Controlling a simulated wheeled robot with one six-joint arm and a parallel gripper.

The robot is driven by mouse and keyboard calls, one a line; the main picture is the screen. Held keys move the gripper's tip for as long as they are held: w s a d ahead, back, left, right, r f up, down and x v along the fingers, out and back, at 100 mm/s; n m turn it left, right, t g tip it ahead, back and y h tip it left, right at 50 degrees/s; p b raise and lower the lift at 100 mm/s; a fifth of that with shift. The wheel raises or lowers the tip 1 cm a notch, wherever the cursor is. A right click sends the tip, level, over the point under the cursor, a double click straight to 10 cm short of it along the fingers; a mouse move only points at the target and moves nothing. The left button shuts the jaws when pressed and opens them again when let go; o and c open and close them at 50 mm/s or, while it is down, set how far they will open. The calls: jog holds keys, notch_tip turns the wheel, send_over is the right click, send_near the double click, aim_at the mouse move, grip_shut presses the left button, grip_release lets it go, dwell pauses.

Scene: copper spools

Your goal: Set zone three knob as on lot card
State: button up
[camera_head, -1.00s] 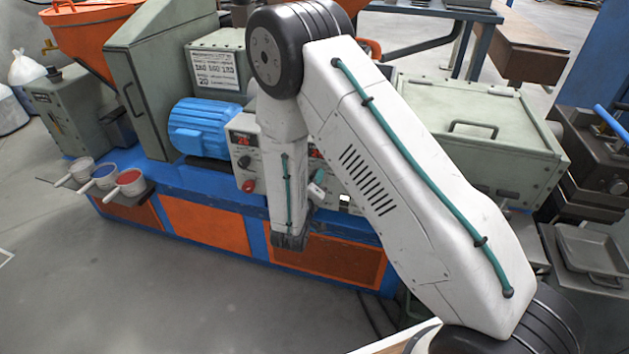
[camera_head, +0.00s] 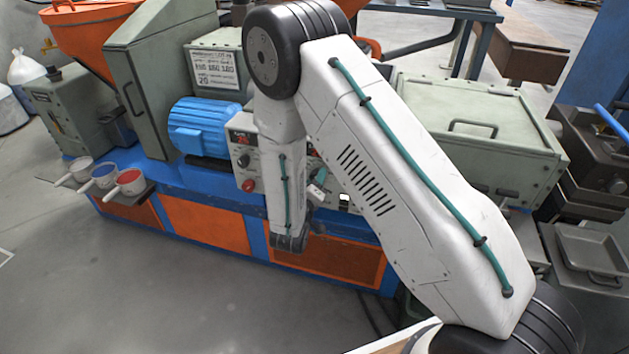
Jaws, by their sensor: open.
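A pale control panel (camera_head: 238,153) on the blue machine shows to the left of my forearm. It has a red display, a dark knob (camera_head: 244,161) and a red knob (camera_head: 248,186). My forearm covers the middle of the panel, and I cannot tell which knob is zone three. A white card with black print (camera_head: 214,70) is on the grey-green box behind the blue motor; its print is too small to read surely, and I cannot tell if it is the lot card. My wrist hangs in front of the machine. My gripper's fingers cannot be made out.
A blue motor (camera_head: 202,127) stands left of the panel. Several handled scoops sit on a side shelf (camera_head: 140,190) at left. A grey-green lidded box (camera_head: 480,135) is at right, beside a dark unit with trays (camera_head: 590,250). The floor in front is clear.

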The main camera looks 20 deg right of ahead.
jog(key=v, duration=0.7)
jog(key=shift+s+a, duration=0.1)
jog(key=shift+s, duration=0.05)
